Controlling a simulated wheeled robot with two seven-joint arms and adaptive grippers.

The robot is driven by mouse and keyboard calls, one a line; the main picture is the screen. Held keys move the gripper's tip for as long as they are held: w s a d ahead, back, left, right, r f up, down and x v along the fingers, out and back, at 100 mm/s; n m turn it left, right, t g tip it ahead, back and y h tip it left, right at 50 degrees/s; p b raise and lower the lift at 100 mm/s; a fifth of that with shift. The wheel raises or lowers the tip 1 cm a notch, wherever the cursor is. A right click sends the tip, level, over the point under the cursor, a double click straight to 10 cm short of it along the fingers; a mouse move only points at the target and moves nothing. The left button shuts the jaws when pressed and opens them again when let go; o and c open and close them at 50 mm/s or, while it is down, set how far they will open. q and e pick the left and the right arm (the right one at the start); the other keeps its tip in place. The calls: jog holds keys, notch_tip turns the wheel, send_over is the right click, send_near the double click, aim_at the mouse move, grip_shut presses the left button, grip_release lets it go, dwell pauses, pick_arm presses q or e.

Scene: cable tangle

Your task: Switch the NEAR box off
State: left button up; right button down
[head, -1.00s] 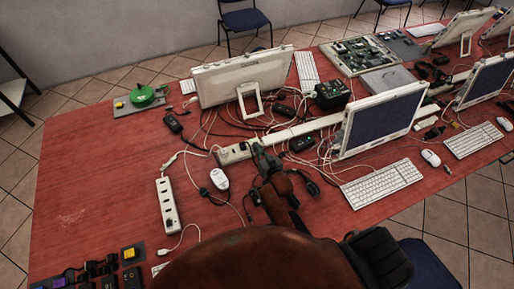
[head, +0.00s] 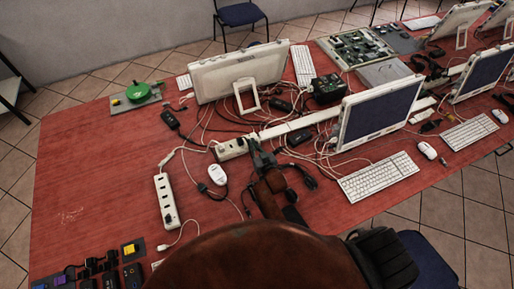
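No label reading NEAR is legible. A white multi-socket power strip (head: 167,201) lies lengthwise on the red table at the left. A second white socket box (head: 229,149) lies farther back, with plugs and cables at it. A small plate with a yellow button (head: 130,250) sits at the near left edge. A green round device (head: 139,91) with another yellow part stands on a plate at the far left. My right gripper (head: 259,152) points away from me, just right of the second socket box; its fingers are dark and small, and their gap is unclear. My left gripper is out of view.
Many thin cables lie tangled across the middle. Small dark adapters line the near left edge.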

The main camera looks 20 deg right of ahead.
jog(key=v, duration=1.1)
jog(key=shift+s+r, duration=0.15)
jog(key=shift+s, duration=0.25)
